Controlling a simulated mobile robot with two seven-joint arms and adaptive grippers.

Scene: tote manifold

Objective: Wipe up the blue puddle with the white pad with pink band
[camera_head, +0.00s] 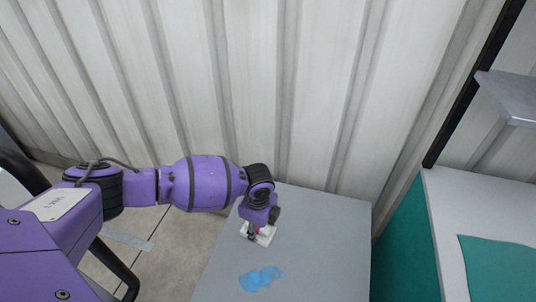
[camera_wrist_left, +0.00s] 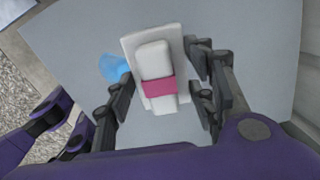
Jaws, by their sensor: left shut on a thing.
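The white pad with pink band (camera_wrist_left: 154,55) has a flat white base and a raised white block with a pink band around it. My left gripper (camera_wrist_left: 160,84) is shut on this block, one finger on each side. In the head view the pad (camera_head: 266,237) shows partly below my left gripper (camera_head: 254,231), low over the grey table; I cannot tell whether it touches the top. The blue puddle (camera_head: 260,279) lies on the table nearer the front, apart from the pad. It also shows in the left wrist view (camera_wrist_left: 113,68), left of the pad, partly behind a finger.
The grey table top (camera_head: 330,240) is otherwise clear. A corrugated wall (camera_head: 300,90) stands behind it. On the right are a teal-sided counter (camera_head: 408,250) with a teal mat (camera_head: 500,265) and a grey shelf (camera_head: 510,95) above.

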